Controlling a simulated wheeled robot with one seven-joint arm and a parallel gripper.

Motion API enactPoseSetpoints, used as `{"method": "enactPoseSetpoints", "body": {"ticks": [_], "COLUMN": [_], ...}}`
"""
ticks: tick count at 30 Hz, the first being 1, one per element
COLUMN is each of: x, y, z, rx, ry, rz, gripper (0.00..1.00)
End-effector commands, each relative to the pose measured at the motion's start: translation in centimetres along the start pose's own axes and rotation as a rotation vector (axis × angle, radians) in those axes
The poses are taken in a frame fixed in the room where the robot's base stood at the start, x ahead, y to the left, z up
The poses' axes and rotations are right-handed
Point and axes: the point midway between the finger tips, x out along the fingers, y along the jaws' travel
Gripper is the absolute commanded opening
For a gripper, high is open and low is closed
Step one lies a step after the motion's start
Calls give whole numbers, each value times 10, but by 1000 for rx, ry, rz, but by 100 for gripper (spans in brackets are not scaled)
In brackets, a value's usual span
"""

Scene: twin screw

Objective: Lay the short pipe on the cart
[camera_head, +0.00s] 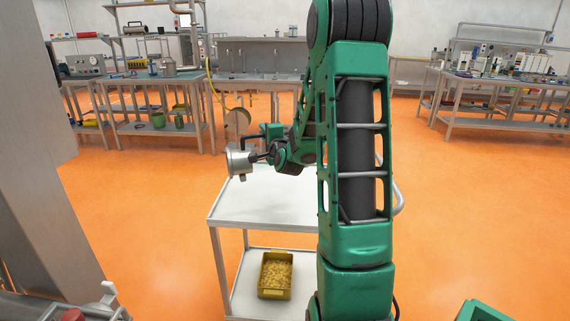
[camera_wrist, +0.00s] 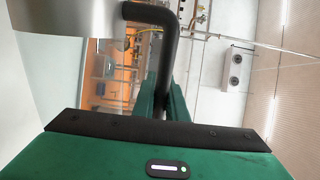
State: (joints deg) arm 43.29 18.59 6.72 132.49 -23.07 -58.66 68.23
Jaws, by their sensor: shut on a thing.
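The short pipe (camera_head: 239,162) is a grey metal cylinder with a wider rim, in the head view near the far left corner of the white cart (camera_head: 255,207). Its grey side fills the upper left of the wrist view (camera_wrist: 62,18). A black bent handle (camera_wrist: 166,42) shows beside it there. My gripper (camera_wrist: 162,88) is shut on this handle, with one green finger on each side. The pipe appears held above the cart top, though the exact gap cannot be told. My arm hides the right part of the cart.
The visible cart top is bare. A yellow bin (camera_head: 275,275) of small parts stands on the cart's lower shelf. Workbenches line the back, one at left (camera_head: 150,128) and one at right (camera_head: 500,90). Open orange floor lies right of the cart.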

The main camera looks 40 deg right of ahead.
Motion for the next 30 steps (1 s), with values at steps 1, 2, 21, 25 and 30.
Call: {"method": "enactPoseSetpoints", "body": {"ticks": [1, 2, 21, 25, 30], "x": [1, 2, 18, 19, 20], "y": [2, 4, 52, 56, 64], "z": [-6, -8, -84, -91, -92], "rx": [2, 2, 2, 1, 2], "ry": [4, 2, -4, -6, -7], "rz": [-4, -4, -4, -5, -4], "gripper": [0, 0, 0, 0, 0]}}
